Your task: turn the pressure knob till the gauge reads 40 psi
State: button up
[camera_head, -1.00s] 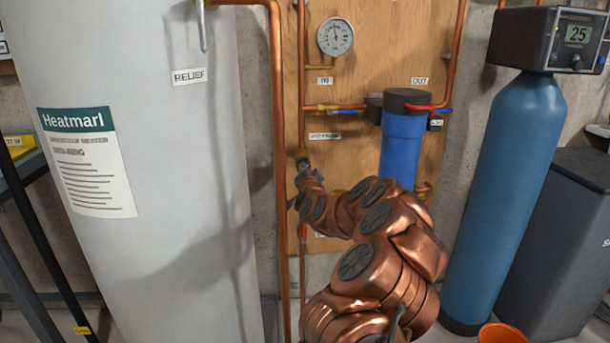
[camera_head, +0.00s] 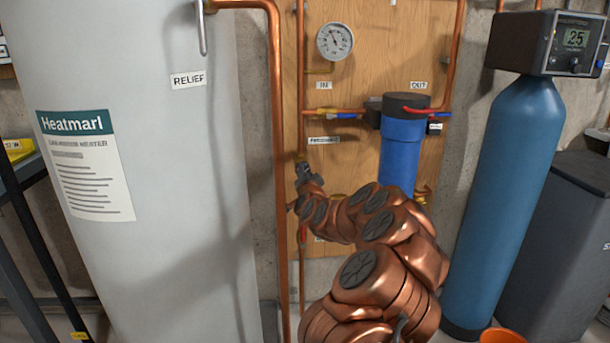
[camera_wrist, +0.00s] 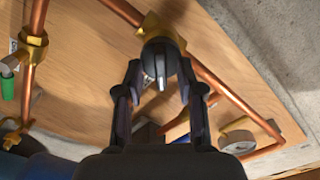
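The pressure knob (camera_wrist: 161,64) is a dark round knob with a pale mark, on a brass valve body in the copper line. In the wrist view, my gripper (camera_wrist: 161,72) has one fingertip on each side of it, close against its sides. In the head view, my gripper (camera_head: 302,172) is at the valve on the left pipe, and my arm hides part of it. The round white gauge (camera_head: 335,41) hangs at the top of the wooden panel. Its needle points up and slightly left; the figures are too small to read.
A grey water heater (camera_head: 185,200) stands close on the left, with a vertical copper pipe (camera_head: 277,120) beside it. A blue filter housing (camera_head: 401,150) is on the panel right of my gripper. A blue tank (camera_head: 510,180) and orange bucket (camera_head: 502,336) are on the right.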

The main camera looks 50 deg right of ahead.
jog(key=shift+s+a, duration=0.1)
jog(key=shift+a, duration=0.05)
jog(key=v, duration=1.1)
jog(key=shift+s+a, duration=0.2)
jog(key=shift+s, duration=0.1)
dwell(0.7)
